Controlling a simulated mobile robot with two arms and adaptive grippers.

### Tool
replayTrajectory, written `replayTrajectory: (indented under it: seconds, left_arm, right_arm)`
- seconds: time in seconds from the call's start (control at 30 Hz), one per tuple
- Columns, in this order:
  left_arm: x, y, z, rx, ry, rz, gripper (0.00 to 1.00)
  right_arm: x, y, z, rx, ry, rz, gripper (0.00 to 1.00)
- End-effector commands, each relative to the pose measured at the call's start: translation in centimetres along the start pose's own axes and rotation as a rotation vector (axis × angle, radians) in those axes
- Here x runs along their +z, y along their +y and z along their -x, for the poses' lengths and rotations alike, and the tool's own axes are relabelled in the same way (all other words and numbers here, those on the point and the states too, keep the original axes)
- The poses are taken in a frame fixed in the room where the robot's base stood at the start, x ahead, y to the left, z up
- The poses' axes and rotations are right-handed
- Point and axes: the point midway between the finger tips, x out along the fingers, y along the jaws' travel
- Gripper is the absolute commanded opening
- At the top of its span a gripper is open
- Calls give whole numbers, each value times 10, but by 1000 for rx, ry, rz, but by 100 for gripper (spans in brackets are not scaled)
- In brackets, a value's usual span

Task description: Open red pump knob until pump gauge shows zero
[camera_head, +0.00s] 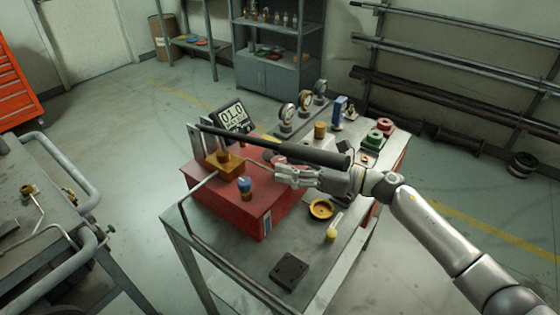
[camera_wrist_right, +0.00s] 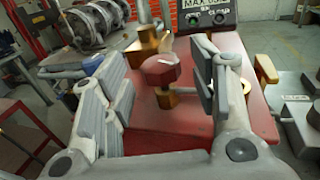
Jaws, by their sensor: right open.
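My right gripper (camera_head: 285,172) reaches in from the right over the red pump box (camera_head: 235,195). In the right wrist view its grey fingers (camera_wrist_right: 160,85) are apart, with the red knob (camera_wrist_right: 162,68) on its brass stem showing between and beyond them. I see no finger closed on the knob. In the head view the knob (camera_head: 279,160) is largely hidden by the gripper and a long black lever. My left gripper is out of view.
The long black lever (camera_head: 285,148) extends across the box top, close to the gripper. A blue knob (camera_head: 244,184) is at the box's front. Round gauges (camera_head: 287,112) stand behind. A yellow dish (camera_head: 321,209) and black block (camera_head: 289,271) are on the bench.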

Motion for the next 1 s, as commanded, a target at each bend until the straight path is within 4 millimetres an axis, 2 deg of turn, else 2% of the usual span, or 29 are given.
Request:
replayTrajectory:
  seconds: [0.03,0.2,0.4,0.6,0.87,1.0]
  left_arm:
    - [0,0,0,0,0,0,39]
    - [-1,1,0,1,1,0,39]
    - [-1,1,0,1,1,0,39]
    - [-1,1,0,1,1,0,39]
    - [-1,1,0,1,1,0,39]
    - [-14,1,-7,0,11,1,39]
  right_arm:
    - [-2,-1,13,-4,3,0,54]
    - [-1,-1,50,-3,3,0,54]
    - [-1,0,80,-1,2,0,54]
    - [-1,0,90,0,1,0,54]
    - [0,0,90,0,1,0,54]
    - [-4,-2,97,-13,-1,0,54]
